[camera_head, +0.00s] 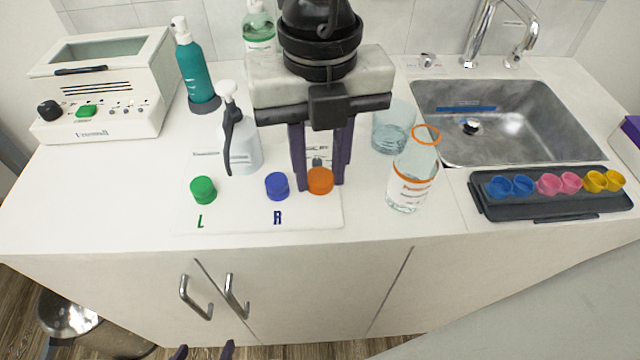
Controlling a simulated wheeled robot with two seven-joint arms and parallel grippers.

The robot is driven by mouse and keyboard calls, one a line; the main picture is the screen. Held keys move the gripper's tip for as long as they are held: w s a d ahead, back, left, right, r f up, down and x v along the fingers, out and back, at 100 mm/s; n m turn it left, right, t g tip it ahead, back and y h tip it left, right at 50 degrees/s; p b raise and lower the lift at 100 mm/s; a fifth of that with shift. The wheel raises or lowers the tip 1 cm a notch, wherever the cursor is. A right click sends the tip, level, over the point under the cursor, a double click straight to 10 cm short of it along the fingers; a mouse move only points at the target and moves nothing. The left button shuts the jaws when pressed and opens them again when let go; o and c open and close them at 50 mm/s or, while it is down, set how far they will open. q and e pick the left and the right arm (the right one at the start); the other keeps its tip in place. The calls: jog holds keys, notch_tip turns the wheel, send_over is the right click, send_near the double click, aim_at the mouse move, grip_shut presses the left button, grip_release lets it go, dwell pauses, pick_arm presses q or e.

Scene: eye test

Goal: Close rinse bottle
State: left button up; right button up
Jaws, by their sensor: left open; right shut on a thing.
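The clear rinse bottle (408,185) stands upright on the counter, right of center, with an orange ring at its mouth and orange print. No cap sits on its mouth. My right gripper (320,184) reaches down left of the bottle, its two dark purple fingers shut on an orange cap (320,181). The cap is at the white mat; I cannot tell if it touches it. A green cap (203,190) lies by the letter L and a blue cap (277,186) by the letter R. My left gripper (204,351) is open and empty at the bottom edge, only its fingertips showing.
A glass of clear liquid (392,128) stands just behind the bottle. A white spray bottle (242,145) stands left of my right gripper. The sink (540,110) and a dark tray (550,208) with colored cups are on the right. A white device (105,85) is at the back left.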

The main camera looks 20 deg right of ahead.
aim_at(320, 178)
notch_tip(320, 178, up, 4)
jog(key=shift+r, duration=0.25)
